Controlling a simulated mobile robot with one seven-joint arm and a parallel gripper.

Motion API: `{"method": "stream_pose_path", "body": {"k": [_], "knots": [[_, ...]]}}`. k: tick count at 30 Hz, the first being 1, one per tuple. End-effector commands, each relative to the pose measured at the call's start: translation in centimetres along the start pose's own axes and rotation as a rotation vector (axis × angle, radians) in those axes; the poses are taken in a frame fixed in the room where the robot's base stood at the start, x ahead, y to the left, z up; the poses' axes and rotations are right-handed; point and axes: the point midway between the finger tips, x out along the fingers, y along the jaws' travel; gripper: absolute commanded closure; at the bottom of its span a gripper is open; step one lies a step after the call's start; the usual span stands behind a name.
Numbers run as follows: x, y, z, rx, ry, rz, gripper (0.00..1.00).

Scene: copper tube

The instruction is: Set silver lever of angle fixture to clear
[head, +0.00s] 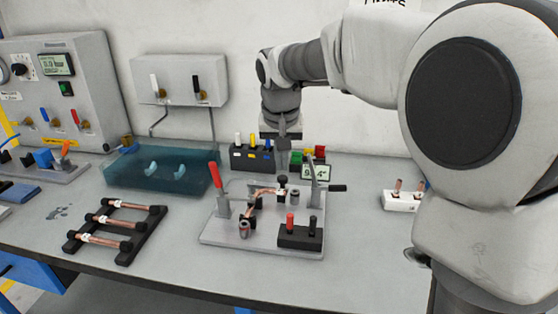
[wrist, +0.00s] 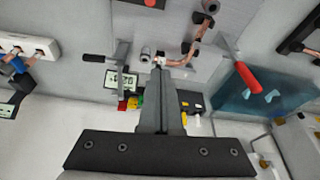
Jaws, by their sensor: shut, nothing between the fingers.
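The angle fixture (head: 215,238) is a pale grey plate on the bench with a bent copper tube (head: 262,200) on it. Its silver lever (head: 315,172) stands nearly upright at the plate's back right, beside a black grip pointing right; the lever also shows in the wrist view (wrist: 122,50). A red-handled lever (head: 215,176) stands at the left and shows in the wrist view (wrist: 247,76). My gripper (head: 283,170) is shut and empty, pointing down behind the tube, left of the silver lever. In the wrist view its fingertips (wrist: 160,72) are apart from both levers.
A small angle display (head: 316,173) stands behind the silver lever. A black tube rack (head: 130,250) and a teal tank (head: 150,178) lie left; a white block (head: 402,202) lies right. The front right bench is clear.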

Motion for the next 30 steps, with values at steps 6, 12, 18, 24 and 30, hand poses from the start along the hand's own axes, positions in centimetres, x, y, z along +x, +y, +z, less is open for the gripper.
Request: {"method": "stream_pose_path", "body": {"k": [6, 12, 18, 24, 30], "knots": [[0.2, -0.1, -0.1, 0.0, -0.002, 0.0, 1.0], [0.3, -0.1, -0.1, 0.0, -0.002, 0.0, 1.0], [2.4, -0.1, 0.0, 0.0, -0.004, 0.001, 1.0], [6.7, -0.1, 0.1, 0.0, -0.006, 0.001, 1.0], [10.8, -0.1, 0.0, 0.001, -0.005, 0.0, 1.0]]}}
